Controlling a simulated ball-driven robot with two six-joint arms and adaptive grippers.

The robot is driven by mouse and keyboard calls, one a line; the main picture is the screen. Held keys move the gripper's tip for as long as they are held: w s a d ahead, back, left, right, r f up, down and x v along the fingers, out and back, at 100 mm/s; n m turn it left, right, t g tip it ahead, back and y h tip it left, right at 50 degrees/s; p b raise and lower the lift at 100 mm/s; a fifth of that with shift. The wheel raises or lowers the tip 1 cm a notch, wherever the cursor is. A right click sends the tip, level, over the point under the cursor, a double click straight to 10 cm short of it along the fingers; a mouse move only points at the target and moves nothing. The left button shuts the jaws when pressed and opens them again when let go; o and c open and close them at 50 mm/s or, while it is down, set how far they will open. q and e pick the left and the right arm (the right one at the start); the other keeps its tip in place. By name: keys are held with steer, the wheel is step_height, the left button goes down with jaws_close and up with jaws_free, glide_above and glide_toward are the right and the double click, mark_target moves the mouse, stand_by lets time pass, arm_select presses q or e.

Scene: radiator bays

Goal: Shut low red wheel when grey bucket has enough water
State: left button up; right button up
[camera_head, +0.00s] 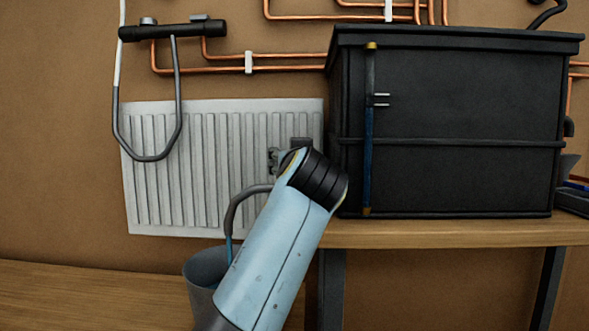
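The grey bucket (204,268) stands low at the centre left, partly behind my light blue arm link. A grey hose (238,205) curves down over it, and a thin blue stream of water (229,250) runs from its end into the bucket. The water level inside is hidden. No red wheel shows; the area behind my arm's black joint is covered. My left arm rises from the bottom to the radiator's right edge. Small dark parts beside the joint look like my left gripper (285,157), mostly hidden. My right gripper is out of view.
A white radiator (190,170) hangs on the brown wall beneath copper pipes (285,57). A black tank (460,110) with a part-blue sight tube (369,150) stands on a wooden bench (430,233) at right. A grey hose loop (147,157) hangs at left.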

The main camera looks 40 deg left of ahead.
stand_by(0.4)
arm_select(q)
steer(key=o, duration=1.2)
steer(key=shift+r, duration=0.1)
step_height(320, 180, up, 10)
steer(key=shift+f, duration=0.1)
steer(key=shift+f, duration=0.1)
